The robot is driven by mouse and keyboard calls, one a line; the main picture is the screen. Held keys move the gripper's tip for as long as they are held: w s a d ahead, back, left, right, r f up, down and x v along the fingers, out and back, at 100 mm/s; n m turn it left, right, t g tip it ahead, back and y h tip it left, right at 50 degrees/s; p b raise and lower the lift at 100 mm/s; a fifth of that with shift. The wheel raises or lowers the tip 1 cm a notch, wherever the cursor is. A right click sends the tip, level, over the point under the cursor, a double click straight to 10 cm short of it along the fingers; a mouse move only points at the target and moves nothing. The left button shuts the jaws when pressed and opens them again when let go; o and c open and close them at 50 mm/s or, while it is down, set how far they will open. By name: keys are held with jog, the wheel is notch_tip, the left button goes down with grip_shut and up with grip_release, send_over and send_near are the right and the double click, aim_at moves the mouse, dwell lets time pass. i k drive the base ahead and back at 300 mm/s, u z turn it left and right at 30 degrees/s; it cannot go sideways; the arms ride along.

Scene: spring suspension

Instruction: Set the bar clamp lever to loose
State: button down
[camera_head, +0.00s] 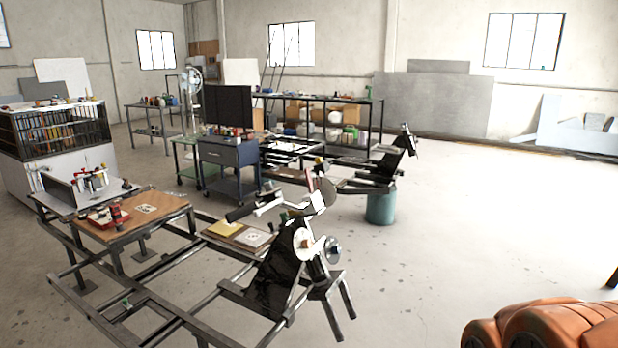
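I cannot make out a bar clamp or its lever for certain at this distance. A small red tool with dark parts (109,215) sits on the brown board of the metal frame bench at left. A white and black handle-like part (255,209) sticks out to the left from the machine head (305,240) at the bench's right end. Neither shows a clear lever position. My gripper is not in view.
The low metal frame bench (150,268) fills the lower left. A shelf unit (62,130), a blue-grey cart (230,155) and a similar bench with a green bin (381,207) stand behind.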

aim_at(308, 179)
jog(key=k, duration=0.4)
jog(key=u, duration=0.4)
jog(key=i, duration=1)
jog(key=u, duration=0.6)
